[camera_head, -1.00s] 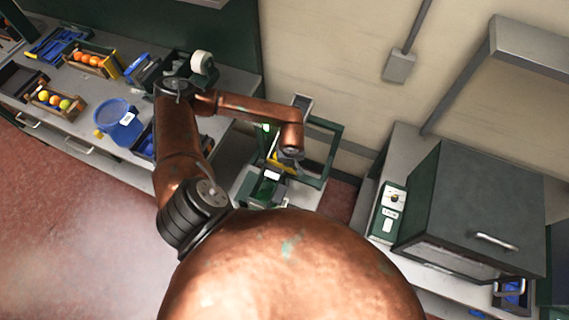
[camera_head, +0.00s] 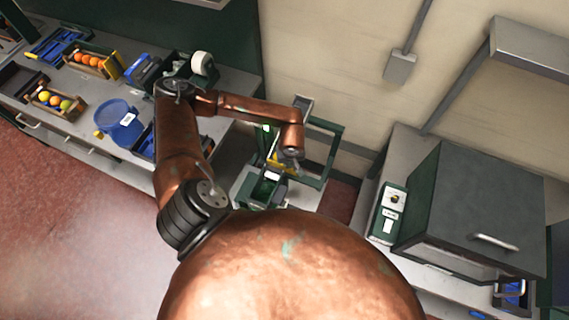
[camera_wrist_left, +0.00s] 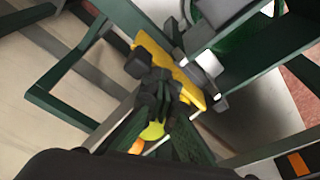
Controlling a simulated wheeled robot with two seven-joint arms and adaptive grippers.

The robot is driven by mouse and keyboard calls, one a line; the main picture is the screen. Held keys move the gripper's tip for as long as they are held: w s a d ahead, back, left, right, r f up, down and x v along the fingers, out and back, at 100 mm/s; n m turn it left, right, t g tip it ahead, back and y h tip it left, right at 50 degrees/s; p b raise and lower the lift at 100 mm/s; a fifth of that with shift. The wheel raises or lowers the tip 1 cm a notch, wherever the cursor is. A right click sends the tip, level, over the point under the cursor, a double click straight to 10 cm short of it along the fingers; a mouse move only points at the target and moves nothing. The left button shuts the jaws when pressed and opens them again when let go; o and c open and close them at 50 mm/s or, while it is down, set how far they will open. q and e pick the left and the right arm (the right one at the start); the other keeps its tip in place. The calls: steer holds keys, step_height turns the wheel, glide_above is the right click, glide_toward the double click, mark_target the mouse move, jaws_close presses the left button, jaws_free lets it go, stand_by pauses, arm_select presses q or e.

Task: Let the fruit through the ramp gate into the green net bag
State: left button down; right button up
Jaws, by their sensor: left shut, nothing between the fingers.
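My left gripper (camera_wrist_left: 163,92) is shut and empty, over the yellow gate (camera_wrist_left: 187,75) of the ramp in the left wrist view. I cannot tell whether its fingers touch the gate. A yellow-green fruit (camera_wrist_left: 153,131) and an orange fruit (camera_wrist_left: 137,146) lie close by on the ramp, partly hidden by the gripper and dark parts. Green mesh, likely the net bag (camera_wrist_left: 238,42), shows at the upper right, partly covered. In the head view the yellow gate (camera_head: 281,163) sits under my left wrist, above a green-lined opening (camera_head: 266,189). My right gripper is not in view.
A dark green frame (camera_head: 333,152) surrounds the ramp area, close to my gripper. At the left, a bench holds fruit crates (camera_head: 54,103) and a blue bucket (camera_head: 119,124). A large grey-topped box (camera_head: 478,205) stands on the right counter beside a control box (camera_head: 389,210).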

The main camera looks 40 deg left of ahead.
arm_select(q)
steer(key=shift+s+f, duration=0.45)
steer(key=shift+w+d, duration=0.25)
steer(key=shift+d, duration=0.5)
steer(key=shift+w+d+b, duration=0.3)
steer(key=shift+d+b, duration=0.15)
steer(key=shift+d, duration=0.55)
steer(key=shift+w+d+b, duration=0.35)
steer(key=shift+d+b, duration=0.05)
steer(key=shift+d, duration=0.6)
steer(key=shift+w+d+b, duration=0.3)
steer(key=shift+d+b, duration=0.15)
steer(key=shift+d, duration=0.55)
steer(key=shift+a, duration=0.2)
steer(key=shift+s+a, duration=0.2)
steer(key=shift+a, duration=0.3)
steer(key=shift+w+r+p, duration=0.25)
steer(key=shift+r+p, duration=0.15)
steer(key=shift+r, duration=0.65)
steer(key=w+a+p+v, duration=0.1)
steer(key=p+v, duration=0.1)
steer(key=v, duration=0.4)
steer(key=shift+r+p, duration=0.25)
steer(key=shift+p, duration=0.05)
